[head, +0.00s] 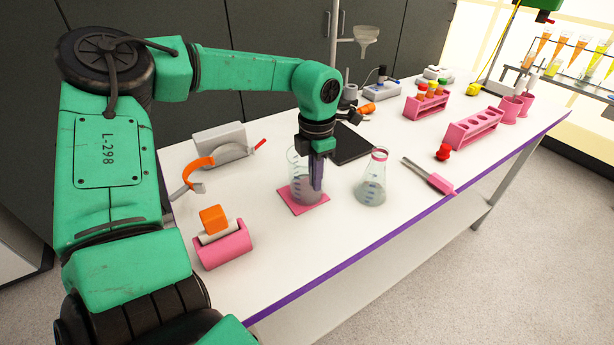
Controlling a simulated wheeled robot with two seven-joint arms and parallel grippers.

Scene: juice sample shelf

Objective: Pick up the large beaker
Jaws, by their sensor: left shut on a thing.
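The large beaker (298,187) is clear glass with markings and stands upright on a pink square mat (290,207) near the middle of the white table. My left gripper (317,182) points straight down at the beaker's right side, shut on its wall. The gripper's fingers cover part of the beaker's right side. The beaker's base appears to be on the mat, with no clear gap showing. My right gripper is not in the head view.
A conical flask (371,182) stands close right of the beaker. A black plate (350,146) lies behind. A pink holder (224,245) is at the front left. Pink racks (470,130) stand at the right. The table's purple front edge (345,243) is nearby.

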